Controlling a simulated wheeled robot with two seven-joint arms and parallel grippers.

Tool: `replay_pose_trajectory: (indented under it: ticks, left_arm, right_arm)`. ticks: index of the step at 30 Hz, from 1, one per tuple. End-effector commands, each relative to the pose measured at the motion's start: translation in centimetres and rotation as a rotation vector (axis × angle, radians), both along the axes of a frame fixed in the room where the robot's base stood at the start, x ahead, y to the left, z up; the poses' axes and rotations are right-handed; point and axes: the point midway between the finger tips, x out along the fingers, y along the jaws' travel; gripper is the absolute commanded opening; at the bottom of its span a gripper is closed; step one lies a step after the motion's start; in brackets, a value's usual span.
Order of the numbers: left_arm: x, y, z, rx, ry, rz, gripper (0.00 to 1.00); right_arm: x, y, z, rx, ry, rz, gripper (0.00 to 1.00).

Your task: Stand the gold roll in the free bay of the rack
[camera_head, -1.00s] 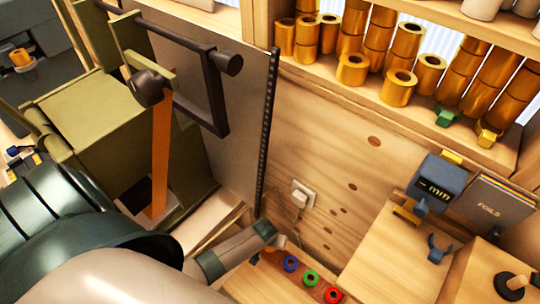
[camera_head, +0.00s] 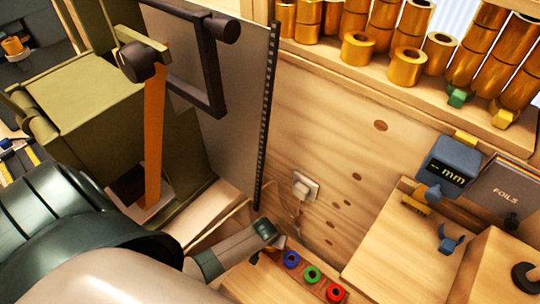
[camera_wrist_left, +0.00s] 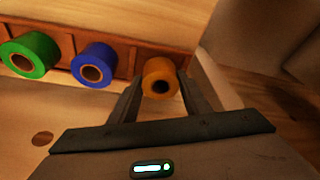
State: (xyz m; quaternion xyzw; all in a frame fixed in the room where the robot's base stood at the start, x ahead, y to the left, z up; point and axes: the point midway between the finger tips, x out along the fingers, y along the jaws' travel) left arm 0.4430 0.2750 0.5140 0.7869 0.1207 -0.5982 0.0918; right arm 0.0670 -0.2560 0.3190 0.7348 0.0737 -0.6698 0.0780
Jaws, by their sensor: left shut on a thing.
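The gold roll (camera_wrist_left: 159,80) is between the two fingers of my left gripper (camera_wrist_left: 160,88), which is shut on it, in the left wrist view. It is at the bay of the wooden rack (camera_wrist_left: 122,57) beside the blue roll (camera_wrist_left: 93,65); whether it rests on the rack's floor I cannot tell. The green roll (camera_wrist_left: 29,56) stands beyond the blue one. In the head view my left gripper (camera_head: 277,244) is at the left end of the rack, with blue, green and red (camera_head: 336,293) rolls in line. The gold roll is mostly hidden there. My right gripper is out of view.
A grey-green machine (camera_head: 75,105) with an orange strap stands at left. A wall socket (camera_head: 305,187) is behind the rack. A shelf (camera_head: 375,80) of copper-coloured rolls is above. At right are a gauge marked mm (camera_head: 447,165) and a FOILS box (camera_head: 505,190).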

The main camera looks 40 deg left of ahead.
Motion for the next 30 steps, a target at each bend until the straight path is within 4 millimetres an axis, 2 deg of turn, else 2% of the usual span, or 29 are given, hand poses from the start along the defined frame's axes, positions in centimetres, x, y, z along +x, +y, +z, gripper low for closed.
replay_pose_trajectory:
  ticks: [7, 8, 9, 10, 20, 30]
  left_arm:
    - [0.0, 0.0, -0.4, 0.0, 0.0, 0.0, 0.19]
    - [0.0, 0.0, -0.3, 0.0, 0.0, 0.0, 0.48]
    - [0.0, 0.0, -0.3, 0.0, 0.0, 0.0, 0.58]
    - [0.0, 0.0, -0.3, 0.0, 0.0, 0.0, 0.62]
    - [0.0, 0.0, -0.2, 0.0, 0.0, 0.0, 0.62]
    - [-0.4, -0.2, 1.7, 0.0, -0.002, 0.0, 0.62]
  right_arm:
    - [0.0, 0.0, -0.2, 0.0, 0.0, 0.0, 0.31]
    - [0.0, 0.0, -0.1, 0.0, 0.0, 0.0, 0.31]
    - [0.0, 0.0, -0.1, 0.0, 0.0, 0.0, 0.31]
    - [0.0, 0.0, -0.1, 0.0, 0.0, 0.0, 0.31]
    - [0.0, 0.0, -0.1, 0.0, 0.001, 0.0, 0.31]
    - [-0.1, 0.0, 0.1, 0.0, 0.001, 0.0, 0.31]
